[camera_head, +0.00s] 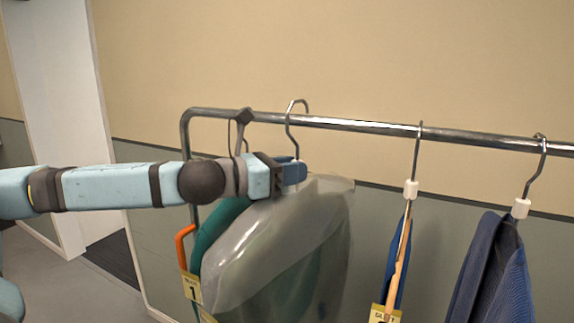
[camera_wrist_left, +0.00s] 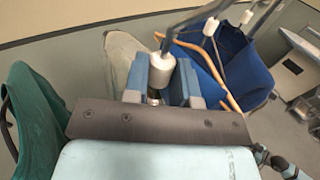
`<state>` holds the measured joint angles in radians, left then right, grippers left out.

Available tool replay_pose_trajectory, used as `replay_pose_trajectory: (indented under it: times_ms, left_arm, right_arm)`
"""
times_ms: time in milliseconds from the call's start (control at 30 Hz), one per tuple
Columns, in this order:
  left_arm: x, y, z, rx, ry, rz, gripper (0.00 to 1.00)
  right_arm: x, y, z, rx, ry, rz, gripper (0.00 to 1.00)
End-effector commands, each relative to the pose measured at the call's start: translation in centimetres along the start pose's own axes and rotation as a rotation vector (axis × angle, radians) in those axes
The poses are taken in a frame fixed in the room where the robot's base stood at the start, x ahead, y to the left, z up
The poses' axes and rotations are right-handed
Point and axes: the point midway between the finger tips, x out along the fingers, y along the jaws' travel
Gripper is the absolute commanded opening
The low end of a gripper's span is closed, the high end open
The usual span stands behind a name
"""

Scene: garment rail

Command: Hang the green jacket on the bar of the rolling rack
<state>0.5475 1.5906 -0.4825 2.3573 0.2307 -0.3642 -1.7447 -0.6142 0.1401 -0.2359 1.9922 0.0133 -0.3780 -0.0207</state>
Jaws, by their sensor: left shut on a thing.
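My left gripper (camera_head: 292,172) is shut on the white collar (camera_wrist_left: 160,68) below a metal hanger hook (camera_head: 290,125). From it hangs a garment in a cloudy clear cover (camera_head: 275,245), faintly greenish low down, probably the green jacket; its colour is hard to tell. The hook's curve rises above the rack bar (camera_head: 350,124) and appears to pass over it; whether it bears on the bar I cannot tell. A plain green garment (camera_head: 215,232) hangs just left and behind, and shows in the left wrist view (camera_wrist_left: 38,120).
A blue garment on a wooden hanger (camera_head: 395,260) and a dark blue garment (camera_head: 490,270) hang to the right. An orange hanger (camera_head: 181,245) and yellow number tag (camera_head: 191,287) are at left. The bar is free between the held hook and the wooden hanger.

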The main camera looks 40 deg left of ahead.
Motion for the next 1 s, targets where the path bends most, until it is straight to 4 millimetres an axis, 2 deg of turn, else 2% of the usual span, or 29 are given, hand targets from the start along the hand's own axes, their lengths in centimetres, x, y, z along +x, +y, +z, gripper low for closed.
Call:
replay_pose_trajectory:
  times_ms: [33,433,967,1000]
  left_arm:
    - [0.3,0.1,0.6,-0.003,-0.003,-0.001,0.00]
    - [3.2,1.3,0.6,-0.003,-0.003,-0.001,0.00]
    - [7.0,2.9,0.6,-0.002,-0.003,-0.001,0.00]
    - [6.9,2.9,-0.4,0.000,-0.001,-0.001,0.00]
  right_arm:
    - [-0.5,0.0,-0.8,0.000,0.000,0.000,0.43]
    - [-2.3,0.6,-3.6,-0.004,0.009,0.016,0.43]
    - [-3.9,0.7,-5.1,0.000,0.001,0.024,0.43]
    - [-3.5,0.7,-4.5,0.001,0.002,0.025,0.43]
